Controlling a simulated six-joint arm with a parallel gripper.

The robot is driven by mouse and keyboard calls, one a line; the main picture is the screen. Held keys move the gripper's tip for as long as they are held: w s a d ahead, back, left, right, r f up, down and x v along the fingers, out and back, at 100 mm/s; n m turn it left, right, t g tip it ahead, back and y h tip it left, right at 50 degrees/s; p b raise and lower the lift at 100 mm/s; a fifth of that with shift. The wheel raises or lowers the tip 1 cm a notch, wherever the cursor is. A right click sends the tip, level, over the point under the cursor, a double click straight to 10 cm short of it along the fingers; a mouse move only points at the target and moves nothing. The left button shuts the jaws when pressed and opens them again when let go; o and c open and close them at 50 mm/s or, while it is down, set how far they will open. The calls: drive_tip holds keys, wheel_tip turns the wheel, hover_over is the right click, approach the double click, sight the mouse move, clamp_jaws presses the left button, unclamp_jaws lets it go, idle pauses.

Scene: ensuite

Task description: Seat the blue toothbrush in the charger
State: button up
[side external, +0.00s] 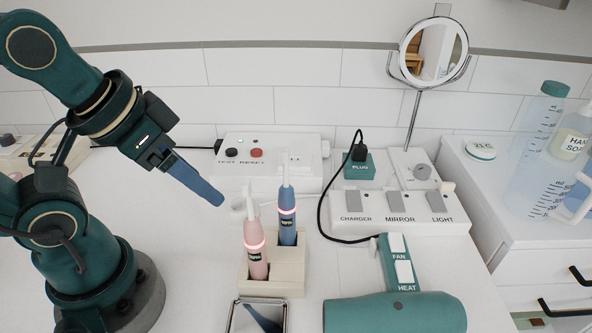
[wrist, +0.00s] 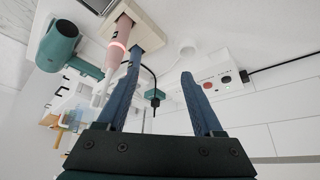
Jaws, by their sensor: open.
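The blue toothbrush (side external: 287,222) stands upright in the right slot of a cream holder (side external: 282,289). A pink toothbrush (side external: 255,250) with a glowing pink ring stands in the left slot; it also shows in the wrist view (wrist: 121,40). A small round white piece (side external: 238,208) lies behind the pink brush, and it shows in the wrist view (wrist: 186,48); it may be the charger, but I cannot tell. My gripper (side external: 216,200) is above the counter, left of the brushes and apart from them. In the wrist view its fingers (wrist: 163,77) are spread and empty; the left finger overlaps the blue brush's area.
A TEST/RESET box (side external: 271,166) stands behind. A switch panel (side external: 398,206) labelled CHARGER, MIRROR, LIGHT sits right, with a plug (side external: 358,166) and black cable. A teal hair dryer (side external: 395,312) lies front right. A metal tray (side external: 257,301) is in front of the holder.

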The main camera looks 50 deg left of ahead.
wheel_tip(320, 180, up, 5)
drive_tip(key=n+g, duration=0.3)
drive_tip(key=g, duration=0.3)
hover_over(286, 187)
drive_tip(key=shift+w+a+r, duration=0.15)
drive_tip(key=shift+w, duration=0.1)
drive_tip(key=shift+f, duration=5)
clamp_jaws()
